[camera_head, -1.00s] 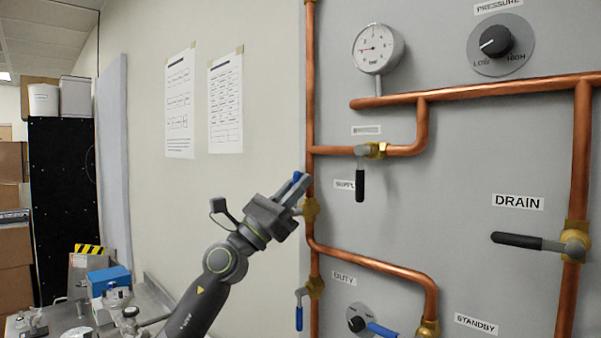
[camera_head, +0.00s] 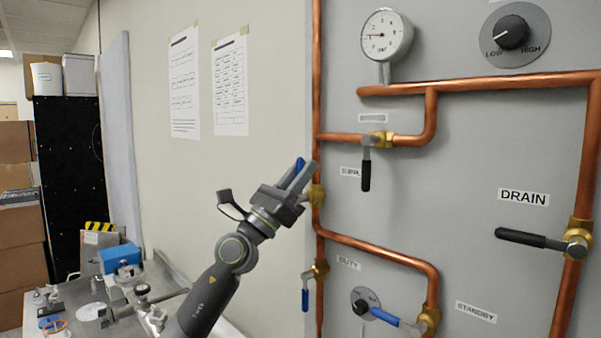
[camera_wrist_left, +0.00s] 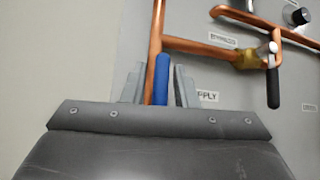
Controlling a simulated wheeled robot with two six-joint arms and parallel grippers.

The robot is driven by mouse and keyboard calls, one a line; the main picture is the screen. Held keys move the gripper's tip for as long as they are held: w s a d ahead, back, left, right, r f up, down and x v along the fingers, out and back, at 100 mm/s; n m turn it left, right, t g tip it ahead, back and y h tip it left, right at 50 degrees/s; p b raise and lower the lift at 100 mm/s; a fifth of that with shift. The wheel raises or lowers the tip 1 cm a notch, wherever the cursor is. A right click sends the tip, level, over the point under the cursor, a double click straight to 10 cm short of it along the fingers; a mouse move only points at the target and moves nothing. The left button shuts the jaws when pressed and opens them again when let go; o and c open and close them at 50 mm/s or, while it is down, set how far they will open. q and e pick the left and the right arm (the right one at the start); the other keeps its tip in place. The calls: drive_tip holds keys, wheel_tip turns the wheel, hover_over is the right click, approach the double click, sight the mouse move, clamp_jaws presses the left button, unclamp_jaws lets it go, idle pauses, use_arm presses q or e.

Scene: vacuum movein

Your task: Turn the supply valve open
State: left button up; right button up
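The supply valve has a brass body (camera_head: 317,195) on the left vertical copper pipe, left of and below the partly hidden SUPPLY label (camera_head: 351,172). Its blue lever (camera_head: 299,166) points up, roughly along the pipe. My left gripper (camera_head: 298,176) is at this lever, with its fingers pointing up and right. In the left wrist view the blue lever (camera_wrist_left: 162,78) stands between the two grey fingers (camera_wrist_left: 158,88). A gap shows on the left side, so the fingers look open around it. The lever's lower end is hidden by the gripper. My right gripper is out of view.
A black-handled valve (camera_head: 366,168) hangs close right of the gripper. Another blue lever (camera_head: 305,297) lies below. The DRAIN handle (camera_head: 520,237) and gauge (camera_head: 386,36) are farther right. A bench (camera_head: 170,285) with fittings stands at lower left.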

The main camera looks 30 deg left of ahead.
use_arm(q)
drive_tip(key=shift+o, duration=0.6)
drive_tip(key=shift+s+f, duration=0.15)
drive_tip(key=shift+f, duration=0.05)
drive_tip(key=b+v, duration=1.7)
